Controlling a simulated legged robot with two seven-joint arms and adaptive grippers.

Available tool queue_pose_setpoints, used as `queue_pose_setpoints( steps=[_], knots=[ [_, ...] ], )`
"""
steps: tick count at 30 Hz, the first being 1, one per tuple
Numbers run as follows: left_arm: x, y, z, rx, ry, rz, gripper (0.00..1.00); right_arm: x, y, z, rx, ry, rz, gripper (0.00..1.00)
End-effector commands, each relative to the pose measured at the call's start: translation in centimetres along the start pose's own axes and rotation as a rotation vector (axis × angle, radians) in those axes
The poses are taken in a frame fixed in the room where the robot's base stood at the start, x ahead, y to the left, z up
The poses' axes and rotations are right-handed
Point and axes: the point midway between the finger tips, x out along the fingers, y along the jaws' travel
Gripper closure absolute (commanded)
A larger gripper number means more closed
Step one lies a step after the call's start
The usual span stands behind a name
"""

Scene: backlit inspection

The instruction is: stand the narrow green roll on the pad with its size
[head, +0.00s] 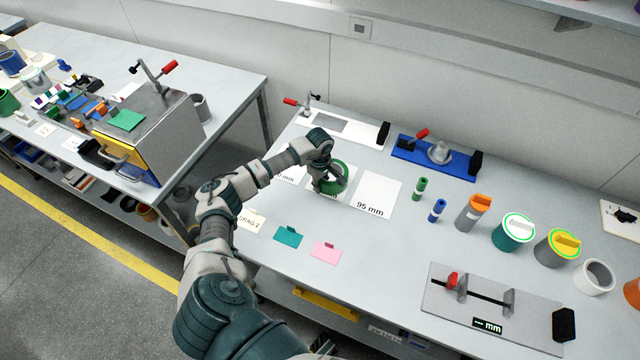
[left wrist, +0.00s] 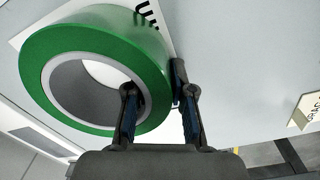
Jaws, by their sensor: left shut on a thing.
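The narrow green roll (head: 343,170) is a wide ring with a pale core, over the middle white pad (head: 333,199), whose size print is mostly hidden. My left gripper (head: 325,182) is shut on the roll's wall. In the left wrist view, the roll (left wrist: 42,75) sits in my left gripper (left wrist: 155,93), one finger inside the hole and the other outside. I cannot tell whether the roll touches the pad. A white pad marked 95 mm (head: 378,188) lies to the right and another pad (head: 290,172) to the left, partly hidden. My right gripper is out of view.
Small green (head: 420,188) and blue (head: 437,210) rolls, an orange-topped cylinder (head: 474,212) and several bigger rolls stand to the right. A blue clamp fixture (head: 435,157) is behind. Teal (head: 288,237) and pink (head: 325,252) cards lie in front. A gauge plate (head: 490,305) is front right.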

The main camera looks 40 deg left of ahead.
Motion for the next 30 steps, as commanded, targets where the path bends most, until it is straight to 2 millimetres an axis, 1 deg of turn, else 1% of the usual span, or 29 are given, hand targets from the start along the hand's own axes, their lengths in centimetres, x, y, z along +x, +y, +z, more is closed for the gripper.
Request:
queue_pose_setpoints(
  steps=[4,5,6,7,16,19,23,30],
  knots=[
    [0.2,0.0,-0.2,-0.001,-0.001,0.003,1.00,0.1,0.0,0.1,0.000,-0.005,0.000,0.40],
    [0.2,0.0,-0.2,-0.001,-0.001,0.000,0.70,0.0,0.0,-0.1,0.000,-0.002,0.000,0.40],
    [0.2,0.0,-0.2,-0.001,-0.002,0.000,0.60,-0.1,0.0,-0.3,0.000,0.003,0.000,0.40],
    [0.2,0.0,-0.2,-0.001,-0.002,0.000,0.53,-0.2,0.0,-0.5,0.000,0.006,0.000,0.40],
    [0.2,0.0,-0.2,-0.001,-0.002,0.000,0.52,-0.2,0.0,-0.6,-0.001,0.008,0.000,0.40],
    [-0.3,0.1,-0.2,-0.001,-0.001,0.002,0.52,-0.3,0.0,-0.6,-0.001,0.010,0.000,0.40],
    [-2.5,0.1,-0.2,0.001,0.000,0.004,0.52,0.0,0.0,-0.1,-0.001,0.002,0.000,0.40],
    [-8.0,0.1,-0.2,0.000,0.000,0.005,0.52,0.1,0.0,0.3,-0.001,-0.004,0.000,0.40]
  ],
)
